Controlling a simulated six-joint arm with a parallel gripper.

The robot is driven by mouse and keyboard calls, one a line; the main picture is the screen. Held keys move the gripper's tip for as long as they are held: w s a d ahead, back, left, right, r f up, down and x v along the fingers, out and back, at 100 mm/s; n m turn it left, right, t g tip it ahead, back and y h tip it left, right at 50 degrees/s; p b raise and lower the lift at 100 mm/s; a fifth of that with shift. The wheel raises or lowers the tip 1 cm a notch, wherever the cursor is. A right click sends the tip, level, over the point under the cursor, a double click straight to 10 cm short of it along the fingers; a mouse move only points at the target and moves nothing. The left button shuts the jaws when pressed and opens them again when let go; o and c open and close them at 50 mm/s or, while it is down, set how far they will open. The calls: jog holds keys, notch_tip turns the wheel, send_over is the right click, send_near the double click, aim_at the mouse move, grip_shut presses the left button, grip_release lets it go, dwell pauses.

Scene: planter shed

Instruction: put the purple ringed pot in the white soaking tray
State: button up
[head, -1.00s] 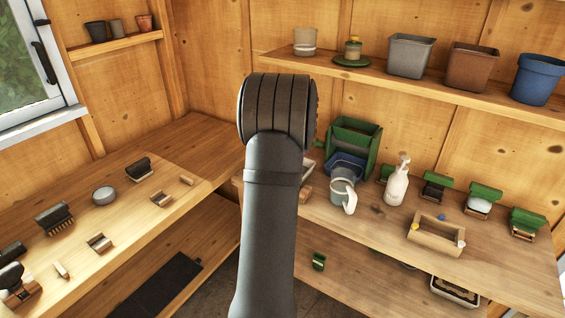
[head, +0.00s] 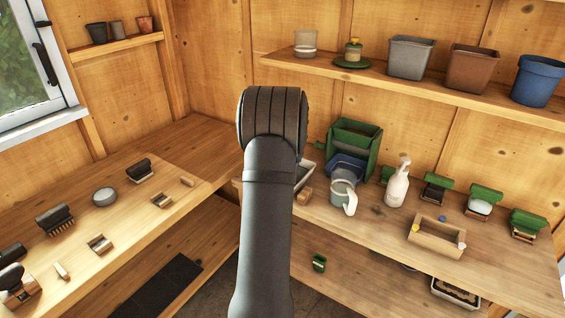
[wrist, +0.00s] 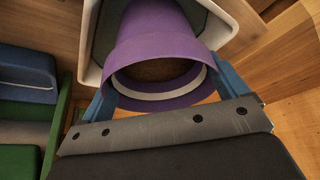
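The purple ringed pot (wrist: 155,50) fills the upper middle of the wrist view. Its mouth faces the camera, with a brown inside and a pale band at the rim. My gripper (wrist: 168,85) has its blue fingers on either side of the pot, and it looks shut on it. The white soaking tray (wrist: 220,18) shows behind the pot, with its pale rim on both sides; whether the pot touches it I cannot tell. In the head view a piece of the tray (head: 306,172) shows beside my arm, which hides the pot and my gripper.
A green bin (head: 356,138) with a blue container (head: 346,166) stands right of the tray. A grey-blue watering jug (head: 343,190), a white spray bottle (head: 397,185) and a wooden caddy (head: 436,236) stand further along the bench. A small wooden block (head: 304,195) lies near the tray.

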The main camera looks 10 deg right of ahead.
jog(key=shift+o, duration=0.8)
jog(key=shift+r, duration=0.15)
jog(key=v, duration=1.2)
jog(key=x, duration=1.2)
jog(key=shift+f, duration=0.35)
notch_tip(320, 180, up, 3)
jog(key=shift+f, duration=0.1)
jog(key=shift+r, duration=0.55)
